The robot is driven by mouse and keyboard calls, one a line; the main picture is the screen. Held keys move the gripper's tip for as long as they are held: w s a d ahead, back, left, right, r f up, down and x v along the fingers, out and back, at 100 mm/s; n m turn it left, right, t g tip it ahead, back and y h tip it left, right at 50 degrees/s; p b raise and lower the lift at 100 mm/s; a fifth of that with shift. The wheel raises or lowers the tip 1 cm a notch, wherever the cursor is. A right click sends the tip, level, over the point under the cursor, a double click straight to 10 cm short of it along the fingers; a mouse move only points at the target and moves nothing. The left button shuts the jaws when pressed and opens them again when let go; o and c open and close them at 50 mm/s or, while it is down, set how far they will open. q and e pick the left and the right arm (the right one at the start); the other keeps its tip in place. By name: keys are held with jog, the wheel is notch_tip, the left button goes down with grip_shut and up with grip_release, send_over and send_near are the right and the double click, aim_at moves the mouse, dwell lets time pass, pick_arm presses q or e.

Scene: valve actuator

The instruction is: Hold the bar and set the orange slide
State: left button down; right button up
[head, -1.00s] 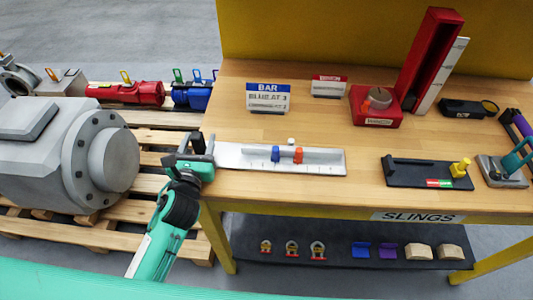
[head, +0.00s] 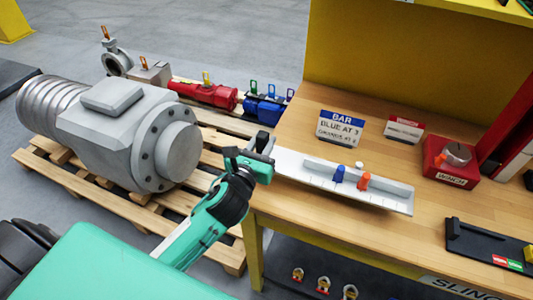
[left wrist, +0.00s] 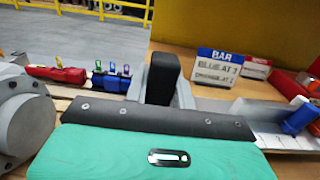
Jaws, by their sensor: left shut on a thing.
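The pale grey bar (head: 300,172) lies on the wooden bench, running right from its near left edge. A blue slide (head: 339,174) and, just to its right, an orange slide (head: 363,182) stand near its middle, a small gap between them. My left gripper (head: 262,148) is at the bar's left end, shut on it. In the left wrist view, a black block (left wrist: 163,78) stands between the grey fingers. The blue slide (left wrist: 298,118) shows at the right there; the orange slide is not visible. My right gripper is not in view.
The BAR sign (head: 341,127) stands behind the bar; its blue line reads 3, its orange number is unclear. A red winch block (head: 450,162) and a black tray (head: 480,240) are to the right. A grey actuator (head: 130,130) rests on a pallet to the left.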

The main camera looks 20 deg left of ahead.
aim_at(263, 133)
pick_arm(q)
notch_tip(263, 133, up, 4)
jog(key=shift+f, duration=4.65)
jog(key=shift+r, duration=0.35)
